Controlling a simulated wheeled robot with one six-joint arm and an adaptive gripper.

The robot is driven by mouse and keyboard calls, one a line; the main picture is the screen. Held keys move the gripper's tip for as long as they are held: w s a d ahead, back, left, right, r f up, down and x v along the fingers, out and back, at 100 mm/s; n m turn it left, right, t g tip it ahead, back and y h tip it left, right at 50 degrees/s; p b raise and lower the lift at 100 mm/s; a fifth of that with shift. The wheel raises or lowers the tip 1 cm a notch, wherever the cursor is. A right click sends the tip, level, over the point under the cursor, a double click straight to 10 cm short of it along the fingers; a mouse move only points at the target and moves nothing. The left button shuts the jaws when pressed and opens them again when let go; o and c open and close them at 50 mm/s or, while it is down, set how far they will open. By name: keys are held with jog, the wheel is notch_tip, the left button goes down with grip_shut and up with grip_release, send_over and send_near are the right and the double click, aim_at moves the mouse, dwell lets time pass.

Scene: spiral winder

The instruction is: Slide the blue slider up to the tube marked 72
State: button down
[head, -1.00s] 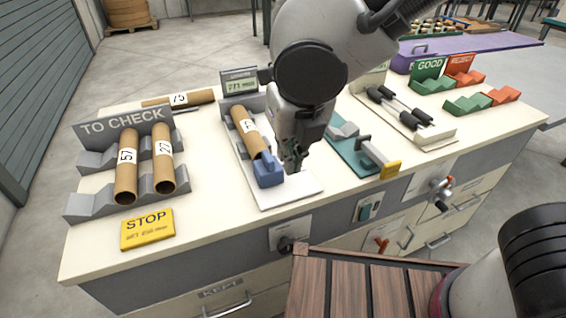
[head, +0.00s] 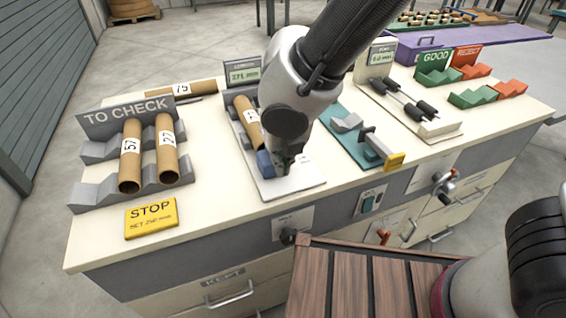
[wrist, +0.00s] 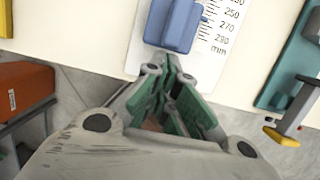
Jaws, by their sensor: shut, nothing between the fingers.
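The blue slider (head: 264,163) sits on the white scale board (head: 292,184), at the near end of a cardboard tube (head: 246,112) in the grey cradle. The tube's label is partly hidden by my arm. Whether slider and tube touch is unclear. My gripper (head: 288,163) is shut and empty, low over the board at the slider's near right. In the wrist view the closed fingertips (wrist: 172,65) are right at the near end of the blue slider (wrist: 172,22). I cannot tell whether they touch it. Printed scale marks (wrist: 222,25) run beside it.
A display (head: 243,72) stands behind the cradle. The TO CHECK rack (head: 90,192) with two tubes is left, and a yellow STOP sign (head: 151,217) lies in front. A teal fixture (head: 362,150) stands close on the right. Another tube (head: 190,88) lies at the back.

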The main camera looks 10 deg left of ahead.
jog(key=w+a, duration=0.1)
jog(key=w, duration=0.1)
jog(key=shift+w+a, duration=0.35)
jog(key=shift+w, duration=0.05)
jog(key=shift+s, duration=0.15)
